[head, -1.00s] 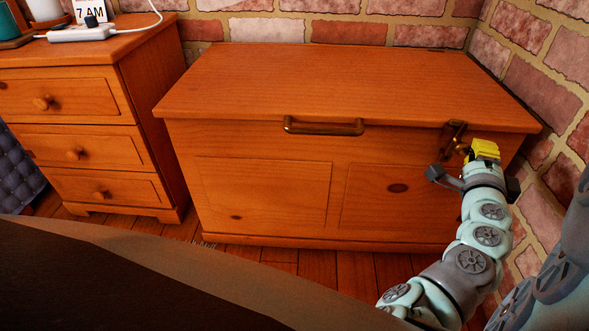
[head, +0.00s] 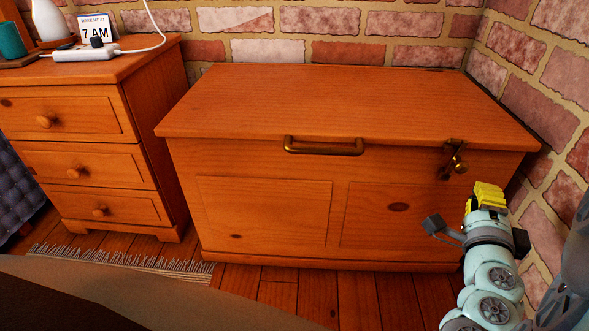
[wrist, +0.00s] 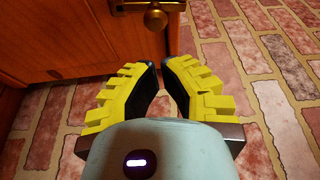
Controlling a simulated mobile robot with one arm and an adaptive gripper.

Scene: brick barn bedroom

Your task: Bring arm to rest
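My gripper (head: 489,193) is at the right in the head view, in front of the right end of a closed wooden chest (head: 265,220). It is just below and right of the chest's brass latch (head: 456,162). In the wrist view, the two yellow-padded fingers of my gripper (wrist: 162,75) are apart with nothing between them. The latch knob (wrist: 155,18) shows beyond the fingertips, clear of them.
A brick wall (head: 355,35) runs behind the chest and close along its right side. A wooden nightstand (head: 80,150) stands at the left, with a 7 AM card (head: 97,28) on top. A fringed rug (head: 130,264) lies in front on the wooden floor.

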